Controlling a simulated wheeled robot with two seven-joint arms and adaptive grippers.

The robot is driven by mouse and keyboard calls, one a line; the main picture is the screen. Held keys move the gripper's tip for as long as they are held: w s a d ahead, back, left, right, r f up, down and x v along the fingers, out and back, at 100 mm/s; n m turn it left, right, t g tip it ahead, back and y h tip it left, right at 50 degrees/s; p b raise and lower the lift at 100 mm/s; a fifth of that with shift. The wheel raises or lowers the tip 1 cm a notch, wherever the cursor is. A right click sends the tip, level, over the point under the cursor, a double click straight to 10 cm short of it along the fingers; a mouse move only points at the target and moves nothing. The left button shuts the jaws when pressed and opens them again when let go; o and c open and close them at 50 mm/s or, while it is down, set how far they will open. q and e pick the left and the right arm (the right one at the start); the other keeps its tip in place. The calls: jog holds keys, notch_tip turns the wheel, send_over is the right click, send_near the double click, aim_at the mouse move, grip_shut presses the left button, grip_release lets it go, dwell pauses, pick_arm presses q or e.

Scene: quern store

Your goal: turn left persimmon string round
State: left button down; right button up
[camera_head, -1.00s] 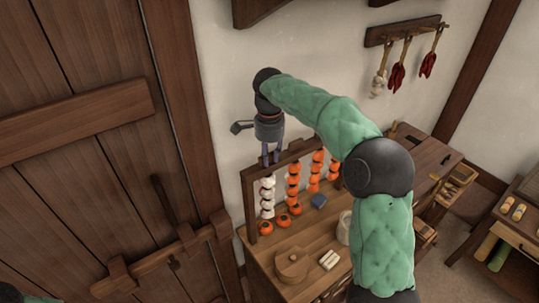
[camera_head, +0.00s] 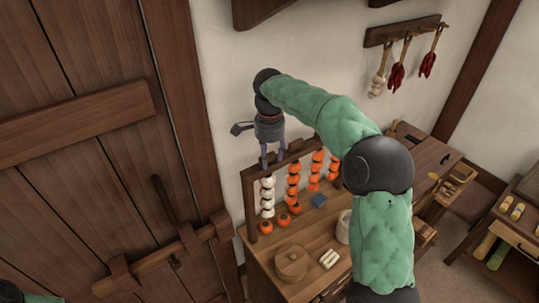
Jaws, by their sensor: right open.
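The left persimmon string (camera_head: 267,197) hangs from a wooden rack (camera_head: 251,207) on the cabinet top. Its visible fruit look white, unlike the orange strings (camera_head: 293,181) to its right. My right gripper (camera_head: 272,163) points down at the rack's top bar, just above the left string. Its two fingers are apart, with nothing seen held between them. Whether the fingers touch the bar or the string top, I cannot tell. Of my left arm only a bit of green shows at the bottom left corner; its gripper is not in view.
A wooden door (camera_head: 90,170) stands left. Dried peppers (camera_head: 397,77) hang on the wall.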

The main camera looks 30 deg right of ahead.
notch_tip(320, 180, up, 8)
jog(key=shift+f, duration=0.25)
dwell(0.6)
